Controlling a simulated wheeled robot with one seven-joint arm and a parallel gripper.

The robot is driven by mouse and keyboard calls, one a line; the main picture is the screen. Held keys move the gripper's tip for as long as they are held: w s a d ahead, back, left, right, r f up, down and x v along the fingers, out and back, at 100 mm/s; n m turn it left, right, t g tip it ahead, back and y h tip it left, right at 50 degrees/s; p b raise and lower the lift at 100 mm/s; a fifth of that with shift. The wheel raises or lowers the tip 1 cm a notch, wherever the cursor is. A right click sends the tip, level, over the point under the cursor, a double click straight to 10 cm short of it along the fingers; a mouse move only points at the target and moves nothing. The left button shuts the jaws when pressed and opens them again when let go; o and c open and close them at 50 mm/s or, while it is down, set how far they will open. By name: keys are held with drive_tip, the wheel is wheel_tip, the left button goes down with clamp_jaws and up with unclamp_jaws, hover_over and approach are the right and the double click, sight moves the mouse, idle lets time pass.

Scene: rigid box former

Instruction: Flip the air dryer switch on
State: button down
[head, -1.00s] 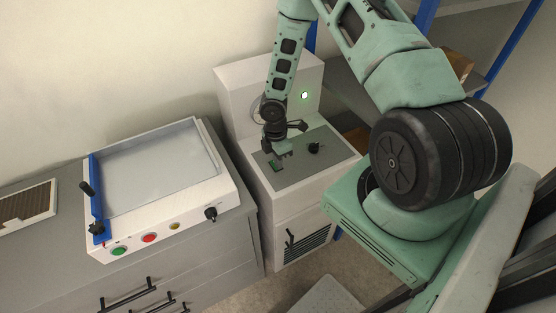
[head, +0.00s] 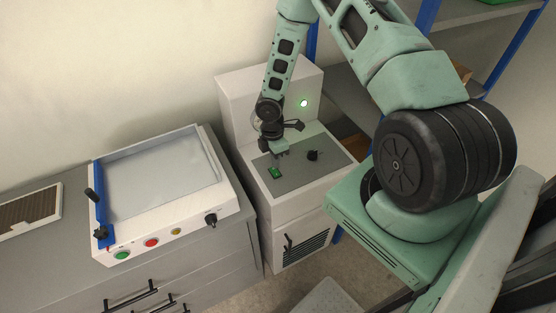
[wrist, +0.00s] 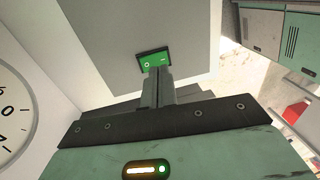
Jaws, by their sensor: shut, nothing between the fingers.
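The air dryer is a white cabinet (head: 297,204) with a grey top panel (head: 297,172). Its green rocker switch (head: 275,173) sits near the panel's left front, and it shows lit green in the wrist view (wrist: 154,60). My gripper (head: 281,153) is just behind the switch, over the panel. In the wrist view my gripper's fingers (wrist: 158,72) are closed together and empty, with the tips at the switch's lower edge in the picture. I cannot tell whether they touch it.
A white machine with a blue bar (head: 166,185) and buttons sits on the grey drawer counter (head: 60,260) to the left. A shelf with blue posts stands behind my arm. A round dial (wrist: 14,110) shows in the wrist view.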

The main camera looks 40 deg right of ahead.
sight(276, 175)
wheel_tip(276, 175, up, 11)
drive_tip(key=s+b, duration=0.1)
drive_tip(key=b, duration=0.1)
drive_tip(key=shift+s+a, duration=0.15)
drive_tip(key=shift+s, duration=0.05)
drive_tip(key=shift+r, duration=0.1)
idle(0.3)
drive_tip(key=s+a+r+m+b, duration=0.2)
drive_tip(key=a+r+b, duration=0.1)
drive_tip(key=a+r, duration=0.4)
drive_tip(key=s+a+r+m+b, duration=0.2)
drive_tip(key=s+a+r, duration=0.2)
drive_tip(key=s+a, duration=0.4)
drive_tip(key=s+a+r+m+t+b, duration=0.1)
drive_tip(key=s+a+r+m+b, duration=0.1)
drive_tip(key=s+a, duration=0.7)
wheel_tip(276, 175, up, 3)
drive_tip(key=shift+s+a+f+m, duration=0.2)
drive_tip(key=shift+s+a+m, duration=0.05)
drive_tip(key=shift+s+m, duration=0.5)
